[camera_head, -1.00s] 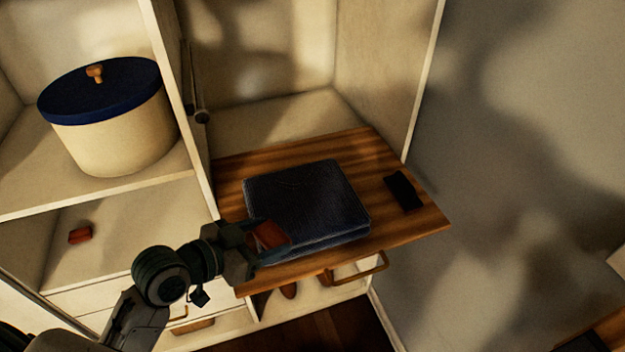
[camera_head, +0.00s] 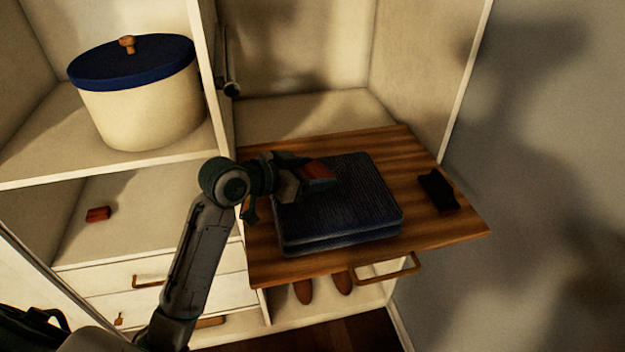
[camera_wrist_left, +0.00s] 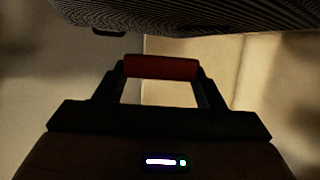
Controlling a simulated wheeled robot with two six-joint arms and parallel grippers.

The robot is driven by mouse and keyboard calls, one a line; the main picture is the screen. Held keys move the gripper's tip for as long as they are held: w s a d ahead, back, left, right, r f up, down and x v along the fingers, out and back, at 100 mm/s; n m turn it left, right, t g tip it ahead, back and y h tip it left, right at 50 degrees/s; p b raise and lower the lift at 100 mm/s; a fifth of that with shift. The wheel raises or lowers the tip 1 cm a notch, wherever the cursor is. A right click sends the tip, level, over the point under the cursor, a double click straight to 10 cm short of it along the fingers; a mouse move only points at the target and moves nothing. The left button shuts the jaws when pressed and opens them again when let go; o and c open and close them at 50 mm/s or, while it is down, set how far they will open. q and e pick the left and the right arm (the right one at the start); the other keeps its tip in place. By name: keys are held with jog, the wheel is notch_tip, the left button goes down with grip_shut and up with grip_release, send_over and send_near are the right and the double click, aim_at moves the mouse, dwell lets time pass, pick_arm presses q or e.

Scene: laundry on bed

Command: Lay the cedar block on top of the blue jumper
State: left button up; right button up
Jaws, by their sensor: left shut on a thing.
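My left gripper (camera_head: 312,178) is shut on the cedar block (camera_head: 320,170), a small reddish-brown piece. In the head view it overlaps the back left part of the folded blue jumper (camera_head: 345,215), which lies flat on a striped wooden board. The height of the block above the jumper is hard to judge. In the left wrist view the block (camera_wrist_left: 160,67) spans the two fingers, and ribbed dark cloth, apparently the jumper (camera_wrist_left: 210,14), runs along the top edge, apart from the block. My right gripper is not in view.
The wooden board (camera_head: 455,228) juts out from the closet, with a small black object (camera_head: 438,190) on its right. A second reddish block (camera_head: 97,214) lies on a lower left shelf. A cream box with a blue lid (camera_head: 135,62) stands above. Brown shoes (camera_head: 303,290) sit below.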

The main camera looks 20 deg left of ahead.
pick_arm(q)
jog(key=shift+w, duration=0.3)
jog(key=shift+f, duration=0.35)
notch_tip(320, 180, down, 2)
jog(key=shift+f+p, duration=0.15)
jog(key=shift+p, duration=0.45)
jog(key=shift+a+f, duration=0.1)
jog(key=shift+f, duration=0.25)
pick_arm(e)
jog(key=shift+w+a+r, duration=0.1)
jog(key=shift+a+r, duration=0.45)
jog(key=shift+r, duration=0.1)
pick_arm(q)
jog(key=shift+f, duration=0.15)
jog(key=o, duration=1)
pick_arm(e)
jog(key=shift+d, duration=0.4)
